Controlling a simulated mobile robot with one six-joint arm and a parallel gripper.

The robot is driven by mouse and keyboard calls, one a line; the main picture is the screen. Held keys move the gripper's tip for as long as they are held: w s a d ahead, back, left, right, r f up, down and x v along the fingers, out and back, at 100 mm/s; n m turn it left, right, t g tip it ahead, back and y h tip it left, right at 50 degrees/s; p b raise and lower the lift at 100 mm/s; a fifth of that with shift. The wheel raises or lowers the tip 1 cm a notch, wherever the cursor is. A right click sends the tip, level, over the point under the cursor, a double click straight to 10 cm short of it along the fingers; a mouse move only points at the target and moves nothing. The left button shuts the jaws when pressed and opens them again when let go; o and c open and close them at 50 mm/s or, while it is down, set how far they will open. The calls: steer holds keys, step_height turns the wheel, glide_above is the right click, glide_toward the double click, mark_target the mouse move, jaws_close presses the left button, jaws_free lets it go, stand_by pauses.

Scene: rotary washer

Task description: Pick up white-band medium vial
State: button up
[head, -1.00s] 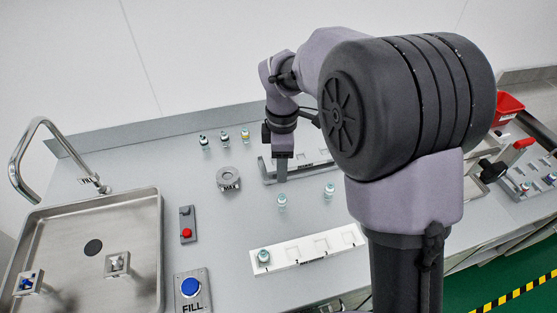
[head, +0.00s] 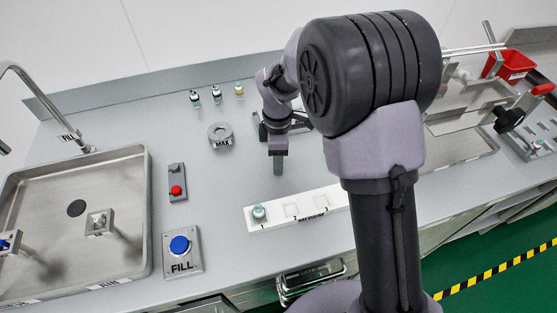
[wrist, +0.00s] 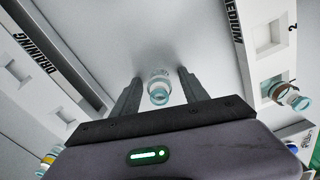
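In the wrist view, a small clear vial with a teal end and a pale, whitish band (wrist: 158,88) is between the two fingers of my gripper (wrist: 160,76). The fingers are apart, with a visible gap on each side of the vial. In the head view my gripper (head: 278,166) points down at the worktop, just behind the white MEDIUM rack (head: 274,224); the vial at the fingers is hidden there. Another teal-topped vial (head: 259,212) stands in slot 1 of that rack; it also shows at the right of the wrist view (wrist: 287,95).
The DRAINING rack (wrist: 30,62) is left in the wrist view. Several vials (head: 217,94) stand at the back, near the round MAX piece (head: 221,137). A sink (head: 128,180), a red button (head: 176,190) and the blue FILL button (head: 179,244) are at left.

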jaws_close()
steer(key=shift+r, duration=0.1)
